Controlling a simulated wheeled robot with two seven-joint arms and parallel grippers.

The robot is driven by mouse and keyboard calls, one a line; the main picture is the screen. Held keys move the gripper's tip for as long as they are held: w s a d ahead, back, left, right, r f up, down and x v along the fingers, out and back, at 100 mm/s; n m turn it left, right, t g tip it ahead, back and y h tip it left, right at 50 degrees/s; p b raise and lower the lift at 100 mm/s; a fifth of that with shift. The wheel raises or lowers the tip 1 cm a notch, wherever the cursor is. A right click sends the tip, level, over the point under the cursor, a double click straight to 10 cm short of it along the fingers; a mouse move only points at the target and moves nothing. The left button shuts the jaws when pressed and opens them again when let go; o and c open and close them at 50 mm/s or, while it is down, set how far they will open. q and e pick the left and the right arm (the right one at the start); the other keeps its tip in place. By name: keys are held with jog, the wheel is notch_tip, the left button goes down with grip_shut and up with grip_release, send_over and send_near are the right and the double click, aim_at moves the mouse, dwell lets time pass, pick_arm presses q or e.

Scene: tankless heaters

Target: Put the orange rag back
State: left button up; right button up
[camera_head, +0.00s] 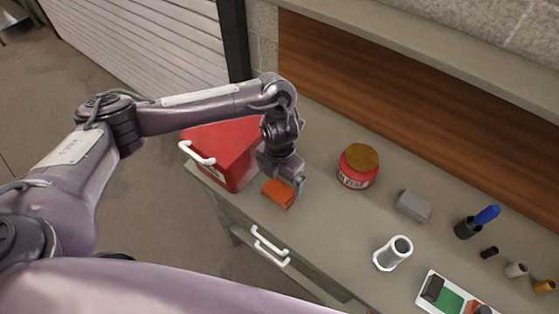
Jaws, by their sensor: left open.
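My left gripper (293,186) points down right beside and over the rag and is open. The gripper partly covers the rag's far side, and I cannot tell whether the fingers touch it. My right gripper is not in view.
A red jar with a brown lid (358,166) stands right of the gripper. Drawers with white handles (268,247) are below the counter.

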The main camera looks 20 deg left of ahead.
aim_at(279, 189)
pick_arm(q)
notch_tip(279, 189, up, 7)
jog(key=shift+f, duration=0.2)
jog(key=shift+s, duration=0.1)
dwell(0.5)
